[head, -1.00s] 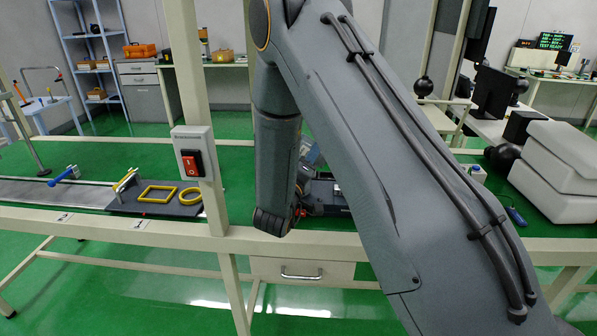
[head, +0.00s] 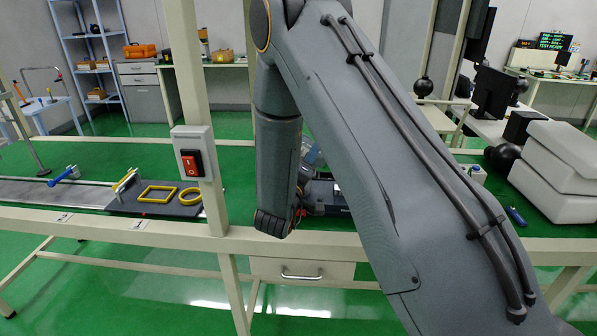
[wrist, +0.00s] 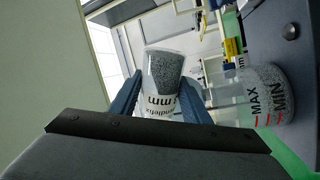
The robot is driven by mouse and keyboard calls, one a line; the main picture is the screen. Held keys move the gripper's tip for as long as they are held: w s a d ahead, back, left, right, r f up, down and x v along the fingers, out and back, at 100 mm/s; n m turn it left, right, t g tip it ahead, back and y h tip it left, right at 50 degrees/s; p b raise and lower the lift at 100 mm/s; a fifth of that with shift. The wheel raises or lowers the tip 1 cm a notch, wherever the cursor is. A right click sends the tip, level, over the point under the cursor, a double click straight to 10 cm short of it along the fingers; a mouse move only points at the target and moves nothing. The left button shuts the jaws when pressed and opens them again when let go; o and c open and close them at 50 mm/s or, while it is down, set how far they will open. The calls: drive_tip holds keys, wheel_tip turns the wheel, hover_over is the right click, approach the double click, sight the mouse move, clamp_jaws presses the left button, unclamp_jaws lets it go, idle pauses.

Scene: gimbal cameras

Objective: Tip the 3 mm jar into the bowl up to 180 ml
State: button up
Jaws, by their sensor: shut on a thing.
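A clear jar (wrist: 163,75) with grey granules and a label ending in "mm" is between the two blue-grey fingers of my gripper (wrist: 165,96) in the wrist view. My gripper is shut on it. The jar is tilted over relative to the marked vessel, and its granules lie slanted inside. The label's number is not legible. In the head view my arm hides most of the gripper and jar.
A bench with a dark mat (head: 160,206) holds a yellow frame (head: 157,194) and a yellow ring (head: 190,196). A post with a red switch (head: 192,164) rises at the front. White padded blocks (head: 560,170) and a dark ball (head: 502,157) are at the right.

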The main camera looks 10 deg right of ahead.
drive_tip(key=shift+r+n+y+p, duration=0.3)
drive_tip(key=shift+r+n, duration=0.15)
drive_tip(key=shift+n, duration=0.55)
idle(2.0)
drive_tip(key=shift+f+n+t+p, duration=0.35)
drive_tip(key=shift+n+t, duration=0.05)
drive_tip(key=shift+n, duration=0.7)
idle(2.0)
drive_tip(key=shift+r+m, duration=0.1)
drive_tip(key=shift+m, duration=0.3)
drive_tip(key=m+b, duration=0.1)
drive_tip(key=m, duration=0.1)
drive_tip(key=shift+w+m+g, duration=0.1)
drive_tip(key=shift+m+g, duration=0.2)
drive_tip(key=shift+r+m+g+h, duration=0.1)
drive_tip(key=shift+m+g+h, duration=0.25)
drive_tip(key=shift+m, duration=0.85)
